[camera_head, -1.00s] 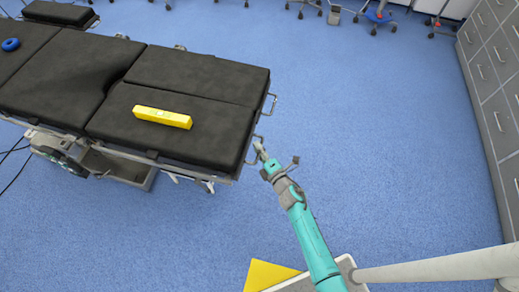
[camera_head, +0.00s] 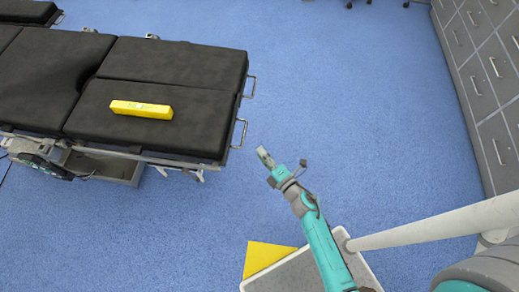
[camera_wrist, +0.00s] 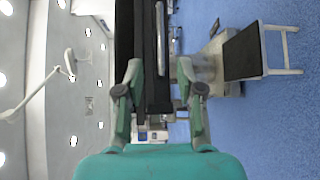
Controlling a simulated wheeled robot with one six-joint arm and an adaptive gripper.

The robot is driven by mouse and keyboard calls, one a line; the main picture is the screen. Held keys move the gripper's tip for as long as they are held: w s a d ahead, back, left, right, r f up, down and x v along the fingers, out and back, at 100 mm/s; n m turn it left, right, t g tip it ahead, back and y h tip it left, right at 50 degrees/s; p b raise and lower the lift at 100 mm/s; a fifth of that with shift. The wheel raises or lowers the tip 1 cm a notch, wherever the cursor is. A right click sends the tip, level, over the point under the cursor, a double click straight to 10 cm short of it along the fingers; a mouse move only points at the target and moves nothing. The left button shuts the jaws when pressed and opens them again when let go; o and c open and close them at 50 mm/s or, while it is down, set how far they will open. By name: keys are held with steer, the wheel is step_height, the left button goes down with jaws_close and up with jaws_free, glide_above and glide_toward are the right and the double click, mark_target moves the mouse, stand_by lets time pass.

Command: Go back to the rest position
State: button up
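My gripper (camera_head: 263,155) is at the end of my teal arm, over the blue floor to the right of the operating table (camera_head: 155,98). It is clear of the table's end rails in the head view. In the wrist view my gripper (camera_wrist: 159,75) has its two fingers wide apart with nothing held between them. The black table (camera_wrist: 150,50) shows on its side beyond the fingers.
A yellow box (camera_head: 141,109) lies on the table's near right pad. Metal rails (camera_head: 239,132) stick out from the table's end. Grey drawer cabinets (camera_head: 485,75) stand along the right. The blue floor (camera_head: 345,100) between table and cabinets is clear.

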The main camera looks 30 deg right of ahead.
steer(key=shift+s, duration=0.1)
stand_by(0.5)
steer(key=s+r+m+h, duration=0.1)
steer(key=s+r+m, duration=0.6)
steer(key=s, duration=0.3)
steer(key=s+a+r+m+g, duration=0.1)
steer(key=s+r+m, duration=0.5)
steer(key=s, duration=0.5)
steer(key=s+r+m+g+h, duration=0.1)
steer(key=s+r+m, duration=0.6)
steer(key=s, duration=0.3)
steer(key=shift+s+a+r+m+h, duration=0.3)
steer(key=shift+s+r, duration=0.1)
steer(key=shift+r, duration=0.1)
